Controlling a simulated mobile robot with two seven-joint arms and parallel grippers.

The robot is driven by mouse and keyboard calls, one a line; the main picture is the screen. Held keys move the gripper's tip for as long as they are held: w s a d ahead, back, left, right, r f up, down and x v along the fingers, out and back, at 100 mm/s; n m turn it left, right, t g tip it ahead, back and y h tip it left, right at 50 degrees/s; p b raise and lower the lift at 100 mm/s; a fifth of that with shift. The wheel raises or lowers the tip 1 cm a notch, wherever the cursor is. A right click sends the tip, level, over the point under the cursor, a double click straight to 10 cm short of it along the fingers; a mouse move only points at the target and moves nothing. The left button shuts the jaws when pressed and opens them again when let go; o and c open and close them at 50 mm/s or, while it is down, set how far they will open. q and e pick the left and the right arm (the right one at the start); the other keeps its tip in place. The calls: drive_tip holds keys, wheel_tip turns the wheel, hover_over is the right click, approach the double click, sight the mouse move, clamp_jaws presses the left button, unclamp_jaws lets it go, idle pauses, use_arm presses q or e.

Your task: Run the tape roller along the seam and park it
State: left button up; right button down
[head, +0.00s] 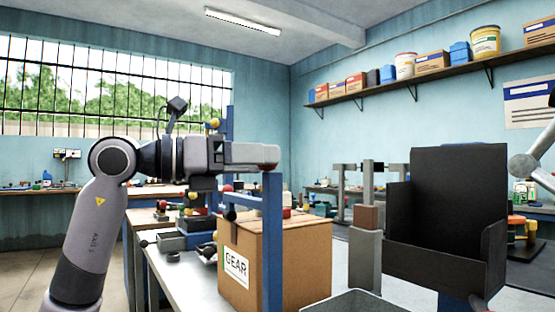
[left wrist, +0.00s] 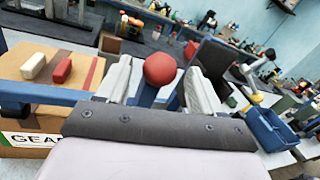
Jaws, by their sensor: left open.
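A cardboard box (head: 305,260) labelled GEAR stands on the bench in front of me. Its top (left wrist: 22,66) shows in the left wrist view with darker strips, a white block (left wrist: 39,66) and a red block (left wrist: 62,71). My left gripper (head: 276,156) is above the box, pointing right. In the left wrist view its pale fingers (left wrist: 160,88) are apart, with a red ball-shaped knob (left wrist: 160,68) on a blue stem showing between them. Whether they touch it is unclear. I cannot make out the tape roller for certain.
A blue post (head: 272,245) stands right in front of the box. A black upright holder (head: 445,205) and a grey pillar (head: 365,262) stand to its right. A blue bin (left wrist: 270,130) is at right in the left wrist view. A shelf (head: 440,72) runs along the wall.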

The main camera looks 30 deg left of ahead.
use_arm(q)
drive_tip(key=x, duration=0.3)
drive_tip(key=shift+w+d, duration=0.15)
drive_tip(key=shift+w, duration=0.05)
drive_tip(key=shift+w+d, duration=0.2)
drive_tip(key=shift+w, duration=0.15)
use_arm(e)
drive_tip(key=shift+d+f, duration=0.35)
